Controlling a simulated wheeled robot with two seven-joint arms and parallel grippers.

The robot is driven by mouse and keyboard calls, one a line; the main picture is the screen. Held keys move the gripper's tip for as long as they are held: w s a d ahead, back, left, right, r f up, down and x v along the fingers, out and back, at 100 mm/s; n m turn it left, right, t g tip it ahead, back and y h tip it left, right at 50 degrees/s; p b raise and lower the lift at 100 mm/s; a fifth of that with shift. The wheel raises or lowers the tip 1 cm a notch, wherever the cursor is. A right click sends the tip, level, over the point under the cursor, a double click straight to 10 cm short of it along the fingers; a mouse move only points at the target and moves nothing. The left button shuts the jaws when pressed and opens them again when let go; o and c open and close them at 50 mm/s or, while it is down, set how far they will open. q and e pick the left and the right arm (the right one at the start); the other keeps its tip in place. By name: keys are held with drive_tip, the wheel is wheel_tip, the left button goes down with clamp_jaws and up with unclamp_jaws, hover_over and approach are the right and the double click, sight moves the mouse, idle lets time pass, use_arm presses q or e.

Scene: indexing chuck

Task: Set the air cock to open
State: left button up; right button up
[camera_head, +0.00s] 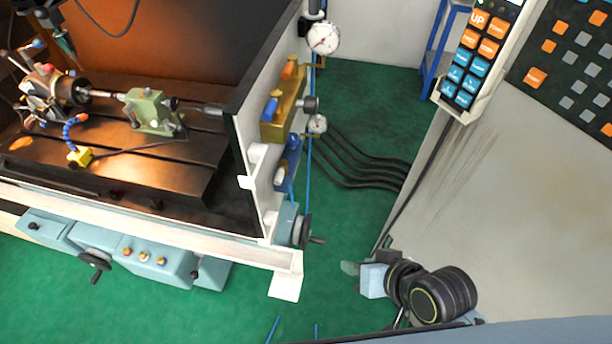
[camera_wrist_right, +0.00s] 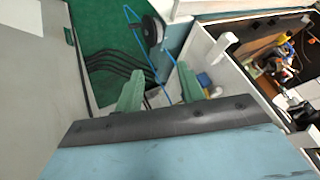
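On the white side panel of the machine, a brass valve block (camera_head: 284,117) carries an orange lever (camera_head: 289,68) and a blue lever (camera_head: 270,109). A blue fitting with a pale knob (camera_head: 280,175) sits below it. No readable label shows which of these is the air cock. My right gripper (camera_head: 350,268) is low and to the right of the panel, apart from it. In the right wrist view its two green fingers (camera_wrist_right: 160,90) are apart with nothing between them. Part of the panel and a blue fitting (camera_wrist_right: 204,80) show beyond them. My left gripper is not in view.
Two dial gauges, an upper one (camera_head: 323,38) and a lower one (camera_head: 317,124), stick out beside the panel. A handwheel (camera_head: 302,232) is below. Black hoses (camera_head: 360,165) run to a grey cabinet (camera_head: 530,200) with a button pendant (camera_head: 475,55). Green floor lies between.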

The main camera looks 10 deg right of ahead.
drive_tip(key=w+a+r+m+t+y, duration=0.2)
drive_tip(key=w+a+m+t+y, duration=0.1)
drive_tip(key=a, duration=0.3)
drive_tip(key=m+t, duration=0.5)
drive_tip(key=m, duration=0.3)
approach(281, 177)
drive_tip(key=x, duration=0.7)
drive_tip(key=shift+w+a+f, duration=0.25)
drive_tip(key=shift+a+f, duration=0.1)
drive_tip(key=shift+f, duration=0.05)
clamp_jaws()
